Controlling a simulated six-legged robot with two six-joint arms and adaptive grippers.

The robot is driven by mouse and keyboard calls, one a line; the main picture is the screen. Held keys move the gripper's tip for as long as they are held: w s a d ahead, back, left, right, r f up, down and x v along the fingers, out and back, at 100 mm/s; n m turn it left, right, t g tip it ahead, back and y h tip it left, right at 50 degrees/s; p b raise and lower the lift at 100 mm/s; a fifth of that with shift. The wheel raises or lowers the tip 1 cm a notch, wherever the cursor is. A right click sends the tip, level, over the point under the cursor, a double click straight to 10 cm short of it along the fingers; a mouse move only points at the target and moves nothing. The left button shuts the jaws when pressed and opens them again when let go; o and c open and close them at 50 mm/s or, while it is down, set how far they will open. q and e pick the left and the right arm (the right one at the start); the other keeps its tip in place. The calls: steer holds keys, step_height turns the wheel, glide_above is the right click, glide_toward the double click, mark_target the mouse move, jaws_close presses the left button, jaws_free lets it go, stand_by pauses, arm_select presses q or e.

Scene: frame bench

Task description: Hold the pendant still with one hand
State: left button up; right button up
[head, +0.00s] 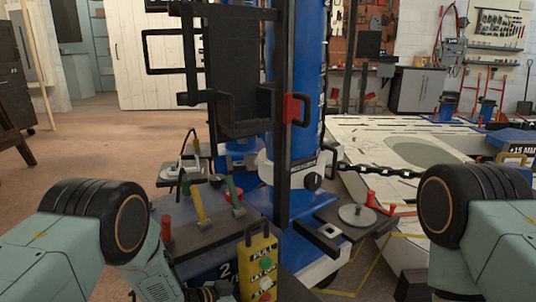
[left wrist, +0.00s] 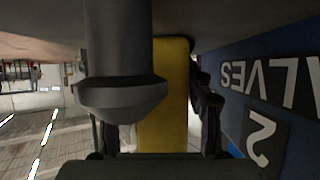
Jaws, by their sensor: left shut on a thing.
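The pendant (head: 259,265) is a yellow upright box with a dark top loop, lettering and round green and pale buttons on its face. It stands low at the front middle of the head view, beside the blue bench. My left gripper (head: 215,291) reaches it from the left. In the left wrist view the yellow pendant (left wrist: 172,95) lies between the dark fingers of my left gripper (left wrist: 160,132), which is shut on it. A dark grey round part covers some of that view. My right arm shows at the right edge, but its gripper is not in view.
A blue column (head: 308,120) with a black frame stands right behind the pendant. Yellow and green levers (head: 199,205) rise on the bench to its left. A grey plate with red pegs (head: 356,217) sits to its right. A black chain (head: 385,171) hangs farther right.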

jaws_close()
